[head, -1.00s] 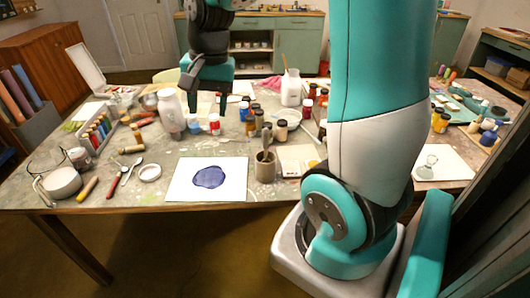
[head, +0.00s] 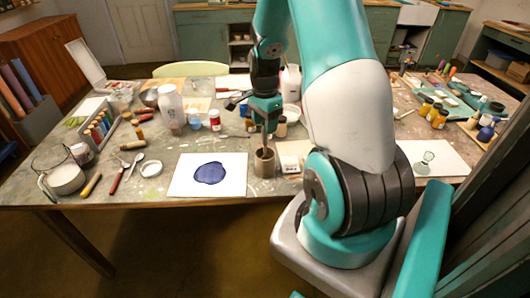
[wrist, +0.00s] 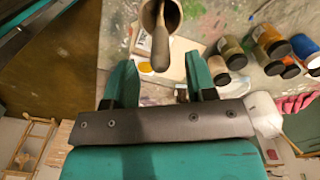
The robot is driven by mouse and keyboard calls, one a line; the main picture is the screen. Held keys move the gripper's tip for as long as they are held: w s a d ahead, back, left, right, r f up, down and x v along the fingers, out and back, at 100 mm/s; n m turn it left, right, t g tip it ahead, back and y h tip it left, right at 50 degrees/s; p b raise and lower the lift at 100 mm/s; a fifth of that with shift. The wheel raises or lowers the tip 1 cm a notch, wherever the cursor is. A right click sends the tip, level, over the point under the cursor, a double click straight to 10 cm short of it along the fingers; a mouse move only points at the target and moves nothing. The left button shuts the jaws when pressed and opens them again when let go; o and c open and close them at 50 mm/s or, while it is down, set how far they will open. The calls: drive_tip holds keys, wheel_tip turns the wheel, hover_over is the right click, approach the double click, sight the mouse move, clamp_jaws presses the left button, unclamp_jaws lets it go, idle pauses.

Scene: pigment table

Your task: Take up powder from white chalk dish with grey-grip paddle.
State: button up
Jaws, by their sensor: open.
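A paddle with a dark grey grip (wrist: 160,42) stands handle-up in a brown cup (head: 265,165). The cup's rim also shows at the top of the wrist view (wrist: 148,14). My gripper (head: 267,130) is above the cup, pointing down. In the wrist view my gripper (wrist: 160,62) is open, with the grip between and just beyond its fingertips. I see no contact with it. A white round dish (head: 292,112) shows partly behind my gripper; I cannot tell whether it is the chalk dish. The paddle's lower end is hidden in the cup.
White paper with a blue patch (head: 188,188) lies left of the cup. Several jars crowd close to the gripper, with a large pale jar (head: 169,104) at the left. Yellow jars (head: 432,112) stand at the right. The table's front edge (head: 150,203) is near the cup.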

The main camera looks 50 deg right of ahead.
sight(265, 150)
drive_tip(key=f, duration=0.2)
drive_tip(key=f+p, duration=0.1)
drive_tip(key=f, duration=0.2)
drive_tip(key=shift+d+f, duration=0.2)
drive_tip(key=shift+f, duration=0.1)
drive_tip(key=shift+c, duration=0.2)
clamp_jaws()
